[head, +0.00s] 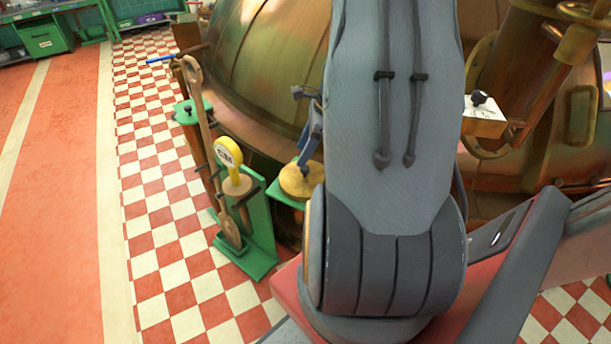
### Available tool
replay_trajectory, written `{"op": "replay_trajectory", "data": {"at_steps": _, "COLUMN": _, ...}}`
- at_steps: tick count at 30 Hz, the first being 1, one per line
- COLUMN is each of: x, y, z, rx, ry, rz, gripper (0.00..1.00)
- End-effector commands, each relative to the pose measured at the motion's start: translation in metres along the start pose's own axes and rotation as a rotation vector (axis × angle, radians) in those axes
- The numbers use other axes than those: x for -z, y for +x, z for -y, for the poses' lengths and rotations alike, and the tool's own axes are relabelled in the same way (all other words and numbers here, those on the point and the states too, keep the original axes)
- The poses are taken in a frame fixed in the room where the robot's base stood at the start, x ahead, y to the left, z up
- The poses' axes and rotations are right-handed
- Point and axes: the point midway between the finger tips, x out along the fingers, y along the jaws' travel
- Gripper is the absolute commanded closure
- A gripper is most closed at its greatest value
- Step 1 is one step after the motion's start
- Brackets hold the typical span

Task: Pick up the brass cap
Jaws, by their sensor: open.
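A round, golden-brown disc with a dark knob on top, which looks like the brass cap (297,186), sits on a green stand left of my arm in the head view. Its right edge is close to my arm's outline. My gripper (306,155) shows only in part, as a grey-blue piece at the left edge of my arm, just above the cap's knob. It is open. My large grey arm link hides the rest of it. I cannot tell whether the fingers touch the knob or stand around it.
A big copper kettle (265,70) rises behind. Checkered floor (160,190) lies clear at left.

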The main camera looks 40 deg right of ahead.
Motion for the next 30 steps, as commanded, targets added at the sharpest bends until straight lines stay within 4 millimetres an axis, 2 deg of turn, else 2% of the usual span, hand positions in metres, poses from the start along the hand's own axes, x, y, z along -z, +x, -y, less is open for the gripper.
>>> {"op": "replay_trajectory", "data": {"at_steps": 1, "x": 0.017, "y": 0.001, "z": 0.007, "rx": 0.016, "ry": 0.092, "rz": 0.006, "gripper": 0.55}}
{"op": "replay_trajectory", "data": {"at_steps": 3, "x": 0.032, "y": 0.002, "z": 0.014, "rx": 0.036, "ry": 0.187, "rz": 0.013, "gripper": 0.55}}
{"op": "replay_trajectory", "data": {"at_steps": 7, "x": 0.045, "y": 0.006, "z": 0.02, "rx": 0.053, "ry": 0.275, "rz": 0.02, "gripper": 0.55}}
{"op": "replay_trajectory", "data": {"at_steps": 17, "x": 0.044, "y": 0.038, "z": 0.023, "rx": 0.054, "ry": 0.281, "rz": 0.02, "gripper": 0.55}}
{"op": "replay_trajectory", "data": {"at_steps": 24, "x": 0.041, "y": 0.071, "z": 0.025, "rx": 0.053, "ry": 0.28, "rz": 0.021, "gripper": 0.55}}
{"op": "replay_trajectory", "data": {"at_steps": 30, "x": 0.041, "y": 0.081, "z": 0.026, "rx": 0.054, "ry": 0.278, "rz": 0.02, "gripper": 0.55}}
